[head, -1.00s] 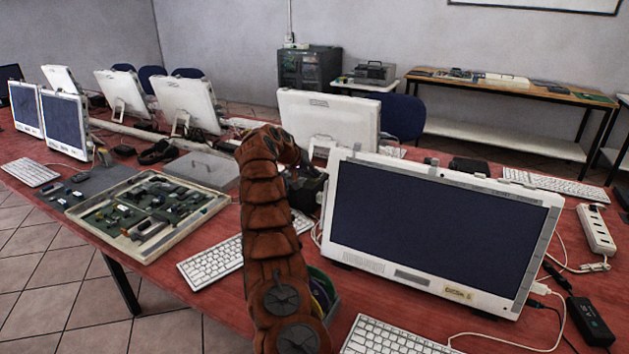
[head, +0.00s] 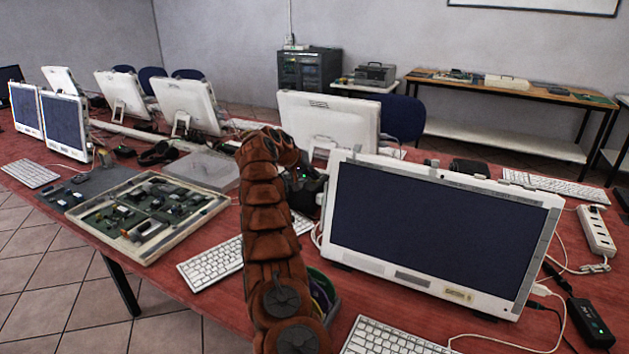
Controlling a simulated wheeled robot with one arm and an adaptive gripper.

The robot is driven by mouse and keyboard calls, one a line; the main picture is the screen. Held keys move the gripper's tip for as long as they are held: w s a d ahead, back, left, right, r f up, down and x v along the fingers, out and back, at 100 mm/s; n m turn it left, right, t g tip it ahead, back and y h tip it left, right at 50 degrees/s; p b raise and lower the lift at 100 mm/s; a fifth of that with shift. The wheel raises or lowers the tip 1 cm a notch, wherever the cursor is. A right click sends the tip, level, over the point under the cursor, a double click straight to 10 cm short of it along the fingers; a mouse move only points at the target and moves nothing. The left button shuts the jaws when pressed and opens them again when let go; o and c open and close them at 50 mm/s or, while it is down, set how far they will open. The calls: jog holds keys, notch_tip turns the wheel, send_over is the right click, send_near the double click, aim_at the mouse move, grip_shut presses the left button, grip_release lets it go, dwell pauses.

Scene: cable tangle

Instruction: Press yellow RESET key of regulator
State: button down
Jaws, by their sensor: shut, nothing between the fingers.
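My gripper (head: 304,188) is a dark shape at the end of my rust-brown padded arm, low over the red table, left of the large front monitor. Its fingers look closed with nothing between them, though my arm partly hides them. A small green light shows on or beside it. I cannot make out a yellow RESET key or surely identify the regulator. A black box (head: 590,322) with cables lies at the right front, well away from my gripper. Another black box (head: 469,167) is partly hidden behind the front monitor.
The front monitor (head: 440,232) stands close to my arm's right. A keyboard (head: 212,264) and a tray of circuit parts (head: 150,212) lie to the left. A white power strip (head: 596,230) and loose cables are at the right. Bare red tabletop (head: 185,278) shows near the front-left edge.

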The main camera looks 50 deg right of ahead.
jog(key=shift+r+p, duration=0.45)
jog(key=shift+r, duration=0.25)
jog(key=shift+r, duration=0.1)
notch_tip(320, 180, up, 5)
jog(key=p, duration=0.4)
jog(key=shift+p, duration=0.3)
